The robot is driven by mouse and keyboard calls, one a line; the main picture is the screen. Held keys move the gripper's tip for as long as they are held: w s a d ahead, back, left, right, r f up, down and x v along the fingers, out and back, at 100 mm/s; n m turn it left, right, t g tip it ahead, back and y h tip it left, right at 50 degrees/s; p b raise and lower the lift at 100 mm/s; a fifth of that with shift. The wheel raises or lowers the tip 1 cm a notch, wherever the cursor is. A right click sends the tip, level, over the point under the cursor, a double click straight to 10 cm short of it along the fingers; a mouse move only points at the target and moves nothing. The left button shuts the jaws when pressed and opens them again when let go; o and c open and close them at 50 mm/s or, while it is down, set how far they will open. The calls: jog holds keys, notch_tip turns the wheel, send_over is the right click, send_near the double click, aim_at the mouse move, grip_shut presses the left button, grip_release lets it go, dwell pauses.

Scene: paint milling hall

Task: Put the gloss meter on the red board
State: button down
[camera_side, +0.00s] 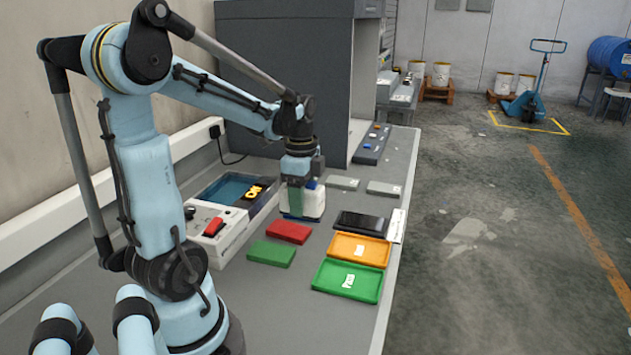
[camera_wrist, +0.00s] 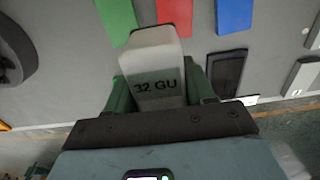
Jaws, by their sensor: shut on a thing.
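The gloss meter (camera_side: 313,204) is a white block; its face reads "32 GU" in the wrist view (camera_wrist: 157,65). My gripper (camera_side: 294,203) is shut on it, with green fingers on both sides in the wrist view (camera_wrist: 160,92). The red board (camera_side: 288,232) lies flat on the bench, in front of the gripper in the side view. It shows at the top of the wrist view (camera_wrist: 172,11), beyond the meter's end. A blue board (camera_wrist: 235,15) lies beside it, mostly hidden behind the meter in the side view. The meter's height above the bench is unclear.
A green board (camera_side: 271,254) lies beside the red one. A black flat object (camera_side: 361,222), an orange tray (camera_side: 359,238) and a green tray (camera_side: 331,289) lie to the right.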

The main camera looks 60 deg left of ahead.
jog(key=a+f, duration=0.1)
jog(key=a, duration=0.1)
jog(key=s+a+f, duration=0.1)
jog(key=a, duration=0.1)
jog(key=a+f, duration=0.1)
jog(key=shift+s+a+f, duration=0.15)
jog(key=shift+a+f, duration=0.1)
jog(key=shift+a, duration=0.15)
jog(key=shift+f, duration=2.05)
jog(key=shift+f, duration=0.1)
jog(key=shift+c, duration=2)
grip_release()
notch_tip(320, 180, up, 12)
jog(key=w+d+n+t, duration=0.3)
jog(key=d+n+t, duration=0.4)
jog(key=d, duration=1.7)
jog(key=shift+d+f+n, duration=0.35)
jog(key=shift+f+n, duration=0.1)
jog(key=shift+n, duration=0.55)
